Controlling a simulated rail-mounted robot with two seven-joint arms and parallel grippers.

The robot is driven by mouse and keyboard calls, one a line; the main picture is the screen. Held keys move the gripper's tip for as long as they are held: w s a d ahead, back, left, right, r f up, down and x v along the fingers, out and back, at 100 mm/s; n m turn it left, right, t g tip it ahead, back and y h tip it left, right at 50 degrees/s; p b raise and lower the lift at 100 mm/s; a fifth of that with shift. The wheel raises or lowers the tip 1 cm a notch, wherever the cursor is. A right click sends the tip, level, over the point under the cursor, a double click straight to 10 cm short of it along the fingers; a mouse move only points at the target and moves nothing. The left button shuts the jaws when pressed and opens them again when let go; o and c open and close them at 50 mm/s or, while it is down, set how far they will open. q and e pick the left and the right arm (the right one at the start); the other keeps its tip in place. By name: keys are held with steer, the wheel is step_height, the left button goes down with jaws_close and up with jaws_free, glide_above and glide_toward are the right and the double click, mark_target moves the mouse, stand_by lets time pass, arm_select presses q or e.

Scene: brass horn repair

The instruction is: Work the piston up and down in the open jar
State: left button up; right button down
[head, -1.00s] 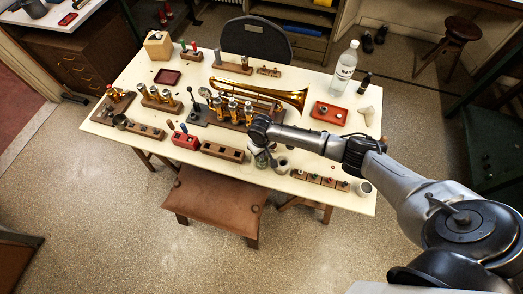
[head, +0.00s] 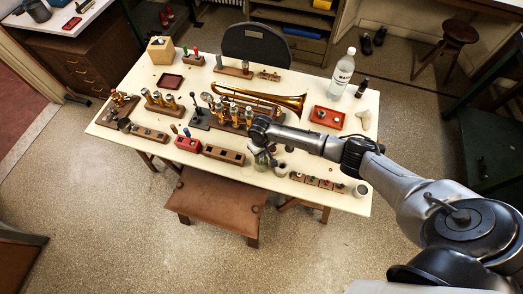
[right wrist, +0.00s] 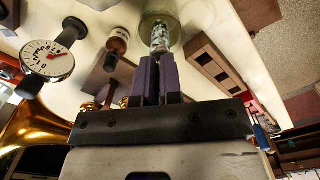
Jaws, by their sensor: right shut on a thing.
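My right gripper (right wrist: 157,68) is shut on the piston (right wrist: 160,38), a patterned metallic cylinder, between two dark purple fingers. The piston's far end reaches into the mouth of the open glass jar (right wrist: 175,9) in the right wrist view. I cannot tell how deep it sits or whether it touches the glass. In the head view the jar (head: 261,163) stands near the table's front edge, under my right wrist, which largely hides the gripper and piston. My left gripper is not in view.
The brass horn (head: 285,101) and several pistons in wooden racks lie just behind the jar. A slotted wooden block (head: 223,154) is left of it and small grey cups (head: 281,169) right. A dial gauge (right wrist: 47,57) and brown bottle (right wrist: 117,42) are close to the gripper.

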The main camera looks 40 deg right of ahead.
steer(key=shift+f, duration=0.15)
steer(key=shift+f+b, duration=0.45)
steer(key=shift+f, duration=0.25)
steer(key=shift+f+b, duration=0.5)
steer(key=shift+f, duration=0.5)
steer(key=shift+r+p, duration=0.75)
steer(key=shift+p, duration=0.05)
steer(key=shift+r+p, duration=1.15)
steer(key=shift+p, duration=0.25)
steer(key=shift+f, duration=0.15)
